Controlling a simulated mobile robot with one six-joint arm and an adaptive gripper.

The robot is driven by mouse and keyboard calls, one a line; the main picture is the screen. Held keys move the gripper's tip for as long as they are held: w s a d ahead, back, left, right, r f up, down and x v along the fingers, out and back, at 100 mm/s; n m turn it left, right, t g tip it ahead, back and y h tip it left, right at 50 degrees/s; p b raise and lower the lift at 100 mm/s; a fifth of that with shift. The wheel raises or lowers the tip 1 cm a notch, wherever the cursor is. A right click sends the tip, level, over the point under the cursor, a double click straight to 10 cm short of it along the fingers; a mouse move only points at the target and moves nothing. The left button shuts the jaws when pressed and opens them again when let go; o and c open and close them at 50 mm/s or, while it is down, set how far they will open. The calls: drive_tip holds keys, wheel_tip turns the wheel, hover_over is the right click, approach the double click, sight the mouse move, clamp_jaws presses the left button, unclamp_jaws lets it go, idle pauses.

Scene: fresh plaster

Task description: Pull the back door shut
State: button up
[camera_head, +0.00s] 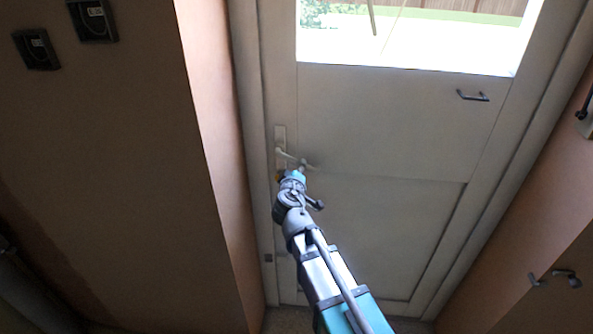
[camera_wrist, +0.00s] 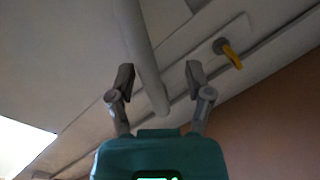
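The back door (camera_head: 385,125) is a pale panelled door with a window in its upper part. It looks flush or nearly flush with its frame; I cannot tell whether a gap is left. Its lever handle (camera_head: 290,156) sits on a plate at the door's left edge. My gripper (camera_head: 301,168) is at the handle. In the wrist view the handle's bar (camera_wrist: 144,52) runs between the two spread fingers of my gripper (camera_wrist: 160,75), with clear space to the right finger. A key with a yellow head (camera_wrist: 232,56) is in the lock plate (camera_wrist: 205,42).
A brown wall (camera_head: 120,170) with dark switches (camera_head: 93,20) stands close on the left. On the right wall are hooks (camera_head: 566,277). A small dark pull (camera_head: 472,96) is on the door's upper right. Bright daylight comes through the window (camera_head: 420,40).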

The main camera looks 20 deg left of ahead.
drive_tip(key=shift+s, duration=0.1)
drive_tip(key=s+r+p, duration=0.1)
drive_tip(key=s, duration=0.7)
drive_tip(key=shift+d+r, duration=0.2)
drive_tip(key=shift+r, duration=0.05)
idle(0.8)
drive_tip(key=shift+s, duration=0.1)
drive_tip(key=shift+p, duration=0.3)
idle(0.3)
drive_tip(key=w+d+f+m+g+h+p, duration=0.1)
drive_tip(key=w+d+f+m+g+h, duration=0.15)
drive_tip(key=d, duration=0.65)
drive_tip(key=w+d+f+m+g+h+p, duration=0.1)
drive_tip(key=w+d+m+h, duration=0.2)
drive_tip(key=d, duration=0.6)
drive_tip(key=w+d+f+m+g+h+p, duration=0.1)
drive_tip(key=w+d+f+m+g+h, duration=0.15)
drive_tip(key=d, duration=0.65)
drive_tip(key=s+d+f+m+g+y+p, duration=0.1)
drive_tip(key=s+d+m+g+p, duration=0.1)
drive_tip(key=d, duration=0.8)
drive_tip(key=s+d+f+m+g+y+p, duration=0.1)
drive_tip(key=s+d+m+g+p, duration=0.1)
drive_tip(key=s+d+m+g, duration=0.2)
drive_tip(key=shift+s+d+g+y, duration=0.4)
drive_tip(key=shift+s+d+g, duration=1.35)
drive_tip(key=shift+d, duration=2.05)
